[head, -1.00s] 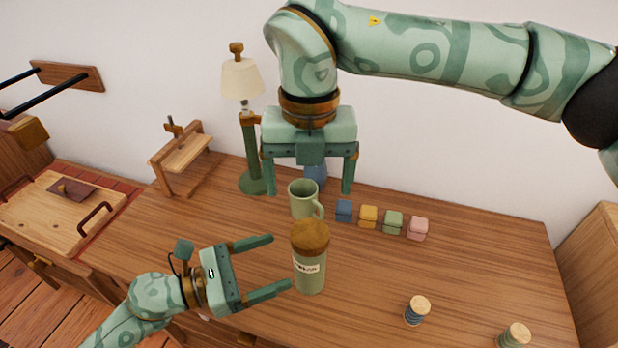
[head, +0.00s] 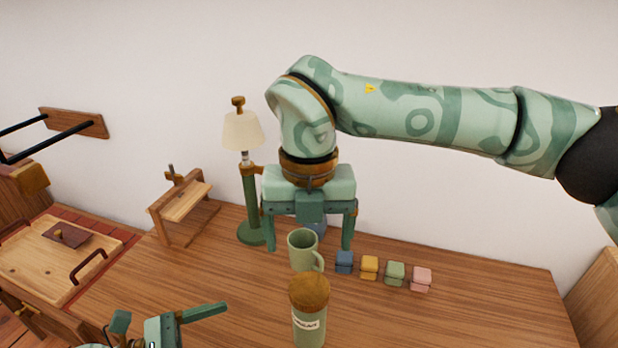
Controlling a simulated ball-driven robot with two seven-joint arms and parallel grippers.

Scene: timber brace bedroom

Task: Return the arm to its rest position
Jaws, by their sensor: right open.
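My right gripper (head: 308,249) points down from the arm that comes in from the right. Its two fingers are wide apart with nothing gripped. The green mug (head: 303,252) shows between the fingers, with clear gaps on both sides; its depth relative to them is hard to tell. My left gripper (head: 190,318) is at the bottom edge, left of the jar. A green jar with a brown lid (head: 309,322) stands in front of the mug.
A lamp (head: 250,200) and a small wooden stand (head: 185,208) are at the back left. Several small coloured boxes (head: 395,272) sit right of the mug. A tray (head: 45,265) lies far left. The wooden tabletop (head: 460,315) is clear at right.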

